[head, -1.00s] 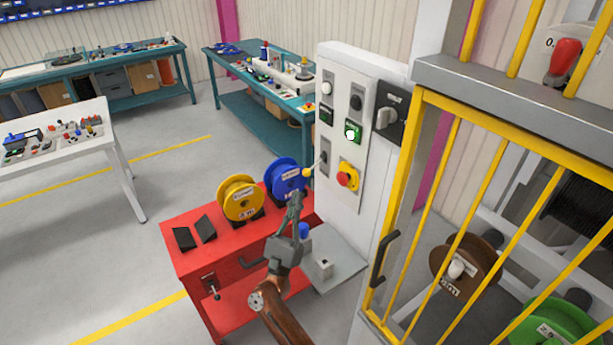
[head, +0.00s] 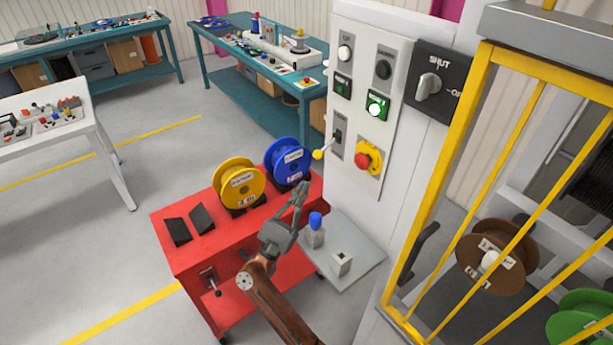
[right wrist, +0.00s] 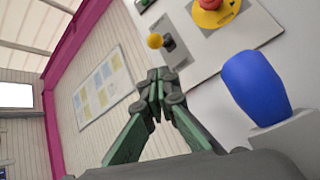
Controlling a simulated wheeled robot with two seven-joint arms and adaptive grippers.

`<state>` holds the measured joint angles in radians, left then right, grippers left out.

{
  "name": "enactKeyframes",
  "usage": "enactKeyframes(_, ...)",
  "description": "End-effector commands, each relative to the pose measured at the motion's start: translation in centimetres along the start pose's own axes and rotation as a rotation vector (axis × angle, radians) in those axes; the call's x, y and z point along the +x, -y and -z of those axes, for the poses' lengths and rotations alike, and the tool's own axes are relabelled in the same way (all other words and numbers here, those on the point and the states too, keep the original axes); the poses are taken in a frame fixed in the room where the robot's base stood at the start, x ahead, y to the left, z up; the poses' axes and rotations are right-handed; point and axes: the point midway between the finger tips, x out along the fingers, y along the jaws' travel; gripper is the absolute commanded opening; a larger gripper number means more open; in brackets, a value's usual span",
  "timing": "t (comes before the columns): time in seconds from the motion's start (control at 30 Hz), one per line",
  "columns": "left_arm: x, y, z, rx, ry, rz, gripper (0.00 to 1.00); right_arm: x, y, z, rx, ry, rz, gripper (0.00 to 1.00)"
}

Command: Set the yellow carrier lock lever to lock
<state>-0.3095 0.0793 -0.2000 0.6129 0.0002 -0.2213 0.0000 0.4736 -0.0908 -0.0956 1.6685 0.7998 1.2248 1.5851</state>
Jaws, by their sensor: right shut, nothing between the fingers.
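The yellow-knobbed lever (head: 318,155) sticks out to the left of a slotted plate (head: 338,137) on the white control panel, its knob end tilted down. Its yellow knob also shows in the right wrist view (right wrist: 155,41). I cannot read any lock marking by it. My right gripper (head: 301,187) is shut and empty, pointing up, below and left of the knob in the head view. In the right wrist view its closed fingertips (right wrist: 158,76) appear just below the knob, with no contact visible. My left gripper is not in view.
A red emergency button (head: 363,160) and a green-lit button (head: 376,107) are on the panel. A blue knob (head: 316,220) stands on a grey shelf (head: 352,275) right of my gripper. Yellow (head: 238,184) and blue (head: 288,160) reels sit on the red cart (head: 180,263).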

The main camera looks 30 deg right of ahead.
Motion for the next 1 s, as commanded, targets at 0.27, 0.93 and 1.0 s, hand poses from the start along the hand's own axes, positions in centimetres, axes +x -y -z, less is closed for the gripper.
enactKeyframes(0.27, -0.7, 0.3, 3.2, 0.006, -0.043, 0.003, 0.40, 5.0, -0.1, -0.3, 0.003, 0.004, 0.001, 0.00)
enactKeyframes(0.93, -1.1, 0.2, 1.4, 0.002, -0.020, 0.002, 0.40, 8.8, -0.3, -0.1, 0.003, 0.000, -0.003, 0.00)
enactKeyframes(1.0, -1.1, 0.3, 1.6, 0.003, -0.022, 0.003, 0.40, 8.7, -0.3, -0.2, 0.003, -0.001, -0.002, 0.00)
